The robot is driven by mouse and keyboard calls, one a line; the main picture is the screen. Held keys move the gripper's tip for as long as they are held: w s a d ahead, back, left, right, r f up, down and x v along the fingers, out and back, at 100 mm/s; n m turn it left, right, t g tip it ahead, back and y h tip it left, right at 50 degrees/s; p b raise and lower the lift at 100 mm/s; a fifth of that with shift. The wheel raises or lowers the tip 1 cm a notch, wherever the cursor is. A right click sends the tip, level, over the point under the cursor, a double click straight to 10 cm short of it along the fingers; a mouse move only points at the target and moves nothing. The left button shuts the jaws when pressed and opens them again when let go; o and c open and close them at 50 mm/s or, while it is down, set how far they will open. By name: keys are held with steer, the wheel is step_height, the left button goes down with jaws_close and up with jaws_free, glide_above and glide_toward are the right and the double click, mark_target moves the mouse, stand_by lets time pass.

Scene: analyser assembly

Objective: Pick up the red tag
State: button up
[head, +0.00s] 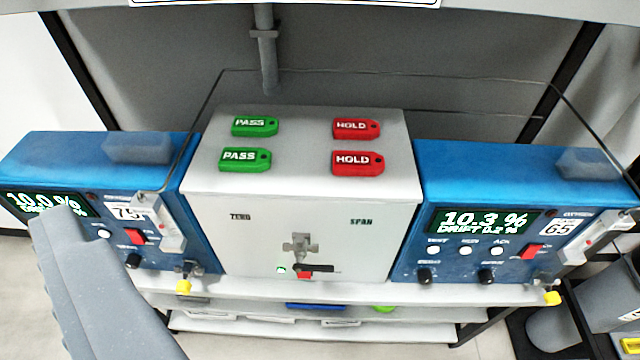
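Two red tags marked HOLD lie flat on top of the light grey box (297,185). The far red tag (357,129) is at the right rear of the top. The near red tag (358,163) is just in front of it. A grey part of my gripper (62,225) reaches in from the lower left corner, in front of the left blue analyser. It is apart from both red tags in the picture. Its two fingers cannot be told apart, so its opening is unclear. I see nothing held.
Two green PASS tags (254,126) (245,160) lie left of the red ones. Blue analysers stand left (60,155) and right (490,175) of the box. A valve (302,250) juts from its front. Thin tubes arch behind, and a pipe (265,50) hangs above.

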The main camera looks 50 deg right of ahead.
steer(key=w+d+m+t+p, duration=0.25)
steer(key=w+d+m, duration=0.35)
steer(key=m, duration=0.5)
steer(key=w+d+f+m+g+h+p, duration=0.1)
steer(key=w+d+f+m+h+p, duration=0.15)
steer(key=d+m, duration=0.4)
steer(key=w+d+f+m+h+p, duration=0.1)
steer(key=w+d+f+m+h, duration=0.2)
steer(key=m, duration=0.6)
steer(key=m+g+h+p, duration=0.3)
steer(key=m+g+h, duration=0.4)
steer(key=m, duration=1.1)
glide_toward(358, 162)
steer(key=shift+n+g+y, duration=0.25)
steer(key=shift+g+y, duration=0.3)
steer(key=shift+g, duration=0.1)
steer(key=shift+w+d, duration=0.75)
steer(key=shift+d, duration=0.3)
steer(key=shift+w+d, duration=0.75)
steer(key=shift+d, duration=0.25)
steer(key=shift+x, duration=2.1)
steer(key=shift+w+a+f, duration=0.1)
steer(key=shift+w+a, duration=0.05)
steer(key=shift+c, duration=0.3)
